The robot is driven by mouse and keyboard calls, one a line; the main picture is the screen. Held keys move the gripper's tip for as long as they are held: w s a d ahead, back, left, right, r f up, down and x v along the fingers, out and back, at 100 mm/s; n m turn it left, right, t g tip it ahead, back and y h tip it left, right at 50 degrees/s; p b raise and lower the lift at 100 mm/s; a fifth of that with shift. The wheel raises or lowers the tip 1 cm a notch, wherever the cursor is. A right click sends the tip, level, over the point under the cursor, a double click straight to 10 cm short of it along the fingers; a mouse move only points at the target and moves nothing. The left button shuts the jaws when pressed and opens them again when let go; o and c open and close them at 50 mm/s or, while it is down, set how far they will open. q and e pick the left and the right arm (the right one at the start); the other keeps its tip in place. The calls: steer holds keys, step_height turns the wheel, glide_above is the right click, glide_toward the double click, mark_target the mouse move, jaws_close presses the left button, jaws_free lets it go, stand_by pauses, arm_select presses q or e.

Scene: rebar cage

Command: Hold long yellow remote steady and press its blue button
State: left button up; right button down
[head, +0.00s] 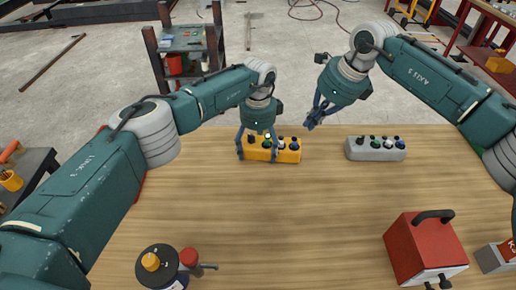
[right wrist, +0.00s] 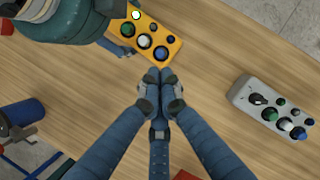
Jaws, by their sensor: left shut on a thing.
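The long yellow remote (head: 288,157) lies at the table's far edge, with a row of knobs and buttons on top. My left gripper (head: 257,154) is shut around its left part from above. The blue button (head: 294,146) is at the remote's right end, clear of the left fingers. In the right wrist view, the yellow remote (right wrist: 174,50) is at the top, partly hidden by my left arm, with the blue button (right wrist: 161,53) just beyond my fingertips. My right gripper (head: 313,122) is empty, its fingers together (right wrist: 160,76), above and right of the remote.
A grey remote (head: 375,152) with similar buttons lies to the right. A red box (head: 424,247) with a black handle stands at the front right. The table's middle (head: 290,220) is clear.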

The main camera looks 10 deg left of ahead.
stand_by(0.4)
steer(key=n+t+y, duration=0.1)
steer(key=t+y, duration=0.1)
glide_above(297, 145)
steer(key=s+a, duration=0.1)
steer(key=s, duration=0.1)
steer(key=shift+w+d+r+n+t+y, duration=0.15)
steer(key=shift+w+d+r+t+y, duration=0.1)
steer(key=shift+w+r+t+y, duration=0.25)
steer(key=shift+w+d+r+n+t+y, duration=0.2)
steer(key=shift+w+r+t, duration=0.2)
steer(key=shift+w+t, duration=0.25)
steer(key=shift+f, duration=0.1)
steer(key=shift+f, duration=4.35)
steer(key=shift+f, duration=0.4)
